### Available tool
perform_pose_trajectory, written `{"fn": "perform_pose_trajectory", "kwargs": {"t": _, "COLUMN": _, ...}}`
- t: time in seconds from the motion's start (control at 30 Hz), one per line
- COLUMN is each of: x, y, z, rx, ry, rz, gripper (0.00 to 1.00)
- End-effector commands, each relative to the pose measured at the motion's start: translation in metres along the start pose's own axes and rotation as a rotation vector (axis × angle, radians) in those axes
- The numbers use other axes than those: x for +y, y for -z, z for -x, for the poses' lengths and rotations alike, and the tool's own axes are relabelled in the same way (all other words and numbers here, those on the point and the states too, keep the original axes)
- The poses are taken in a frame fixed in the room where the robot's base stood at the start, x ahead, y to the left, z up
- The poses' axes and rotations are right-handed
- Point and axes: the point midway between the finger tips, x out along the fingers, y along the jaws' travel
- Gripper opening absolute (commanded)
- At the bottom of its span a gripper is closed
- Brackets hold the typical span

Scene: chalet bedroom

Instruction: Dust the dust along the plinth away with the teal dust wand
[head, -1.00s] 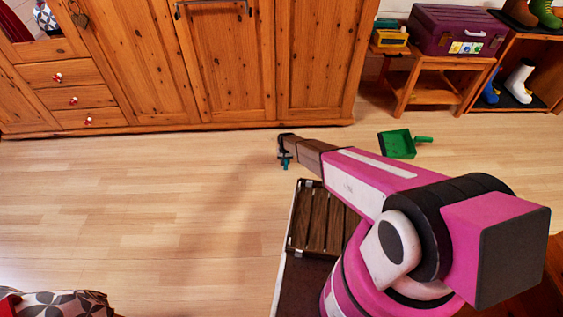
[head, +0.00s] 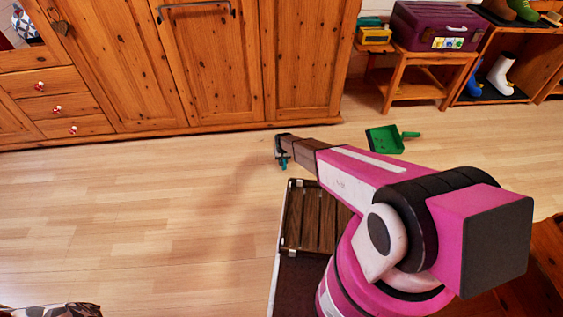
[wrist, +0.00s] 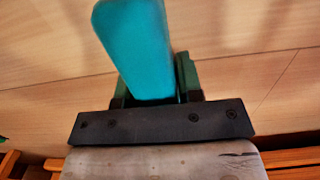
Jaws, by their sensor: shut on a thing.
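My gripper (head: 282,153) is at the end of my outstretched arm, above the floor in front of the wooden wardrobe. It is shut on the teal dust wand (wrist: 137,50), whose teal part rises out between the fingers (wrist: 155,92) in the wrist view. In the head view only a small teal bit of the wand (head: 284,167) shows below the gripper. The plinth (head: 150,137) runs along the wardrobe's foot, beyond the gripper and apart from it. I cannot clearly make out dust along it.
A green dustpan (head: 384,139) lies on the floor right of the gripper. A small wooden table (head: 412,90) with a purple case (head: 440,27) stands at the back right, beside a boot shelf (head: 515,92).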

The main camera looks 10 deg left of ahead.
Motion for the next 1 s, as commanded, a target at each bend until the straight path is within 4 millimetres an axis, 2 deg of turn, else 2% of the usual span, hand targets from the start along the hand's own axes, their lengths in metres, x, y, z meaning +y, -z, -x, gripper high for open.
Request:
{"fn": "perform_pose_trajectory", "kwargs": {"t": 0.47, "x": 0.000, "y": -0.005, "z": 0.006, "rx": -0.002, "ry": 0.000, "rz": -0.001, "gripper": 0.05}}
{"fn": "perform_pose_trajectory", "kwargs": {"t": 1.0, "x": 0.000, "y": -0.059, "z": 0.004, "rx": -0.002, "ry": 0.000, "rz": 0.000, "gripper": 0.05}}
